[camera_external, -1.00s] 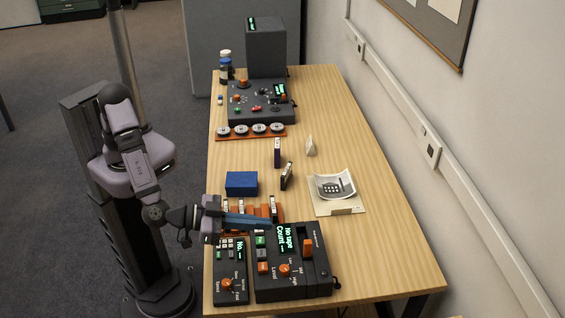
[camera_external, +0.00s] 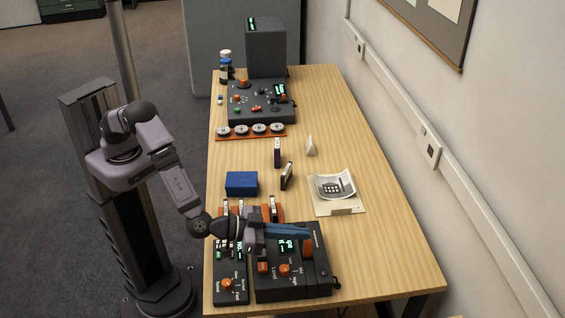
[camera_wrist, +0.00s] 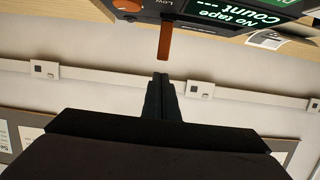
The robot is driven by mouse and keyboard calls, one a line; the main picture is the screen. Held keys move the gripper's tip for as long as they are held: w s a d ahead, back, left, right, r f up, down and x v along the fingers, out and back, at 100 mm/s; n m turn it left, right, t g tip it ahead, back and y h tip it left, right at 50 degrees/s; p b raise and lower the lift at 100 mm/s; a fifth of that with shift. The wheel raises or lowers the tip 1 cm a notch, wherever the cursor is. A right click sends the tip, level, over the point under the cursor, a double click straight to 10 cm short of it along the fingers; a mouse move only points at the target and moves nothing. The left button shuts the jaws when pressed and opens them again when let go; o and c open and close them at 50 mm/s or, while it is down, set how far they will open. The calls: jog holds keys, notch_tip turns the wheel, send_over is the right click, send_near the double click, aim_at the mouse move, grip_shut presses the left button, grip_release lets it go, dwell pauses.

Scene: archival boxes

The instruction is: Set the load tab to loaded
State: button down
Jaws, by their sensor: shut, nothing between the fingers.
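The load tab (camera_wrist: 165,42) is a narrow orange piece that stands out from the dark tape console in the wrist view. The console (camera_external: 312,285) sits at the near end of the table, and its display (camera_wrist: 240,12) reads "No tape" and "Count". My gripper (camera_external: 307,231) is shut and empty, reaching over the console from the left. In the wrist view the shut fingertips (camera_wrist: 161,76) point toward the tab, with a small gap in the picture between them.
An orange level knob (camera_external: 284,269) stands on the console. A smaller dark unit (camera_external: 230,290) is beside it on the left. A blue box (camera_external: 242,183), upright cassettes (camera_external: 286,176) and a paper with a printed picture (camera_external: 335,188) lie farther back. The table's right side is mostly clear.

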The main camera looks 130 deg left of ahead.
jog(key=shift+f, duration=0.75)
jog(key=shift+f+b, duration=1.05)
jog(key=shift+f, duration=0.85)
